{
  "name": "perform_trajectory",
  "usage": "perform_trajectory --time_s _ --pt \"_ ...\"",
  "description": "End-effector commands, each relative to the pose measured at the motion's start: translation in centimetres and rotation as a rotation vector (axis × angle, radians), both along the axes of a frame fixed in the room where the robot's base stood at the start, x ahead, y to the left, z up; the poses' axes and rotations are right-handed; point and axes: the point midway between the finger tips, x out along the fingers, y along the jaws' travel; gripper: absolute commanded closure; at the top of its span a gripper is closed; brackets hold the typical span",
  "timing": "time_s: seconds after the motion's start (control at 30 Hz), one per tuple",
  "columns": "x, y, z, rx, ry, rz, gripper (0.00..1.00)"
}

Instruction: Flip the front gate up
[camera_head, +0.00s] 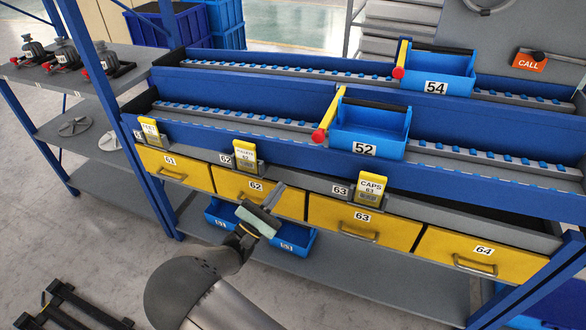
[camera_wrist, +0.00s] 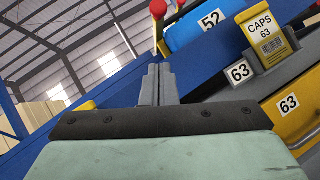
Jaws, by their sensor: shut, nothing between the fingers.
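The likely front gate is a yellow bar with a red knob (camera_head: 330,114) on the nearer roller lane, at the left side of blue bin 52 (camera_head: 384,132). The bar slopes down toward the front, with its red knob at the low end. In the wrist view a red knob (camera_wrist: 158,9) shows at the top edge, above my fingertips. A similar yellow bar (camera_head: 402,56) stands beside blue bin 54 (camera_head: 442,64) on the farther lane. My gripper (camera_head: 277,190) is shut and empty, in front of drawer 62, lower and left of the front knob, apart from it.
Yellow label holders (camera_head: 370,190) stick up along the front ledge, with yellow drawers (camera_head: 343,219) below. A grey side shelf (camera_head: 100,75) with small machines stands at left. An orange call sign (camera_head: 529,61) is at right.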

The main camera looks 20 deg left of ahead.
Motion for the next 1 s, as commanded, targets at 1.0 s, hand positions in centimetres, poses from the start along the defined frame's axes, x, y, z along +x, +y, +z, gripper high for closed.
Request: perform_trajectory --time_s 1.0 --pt "8.0 -4.7 8.4 0.0 0.001 -0.001 1.0"
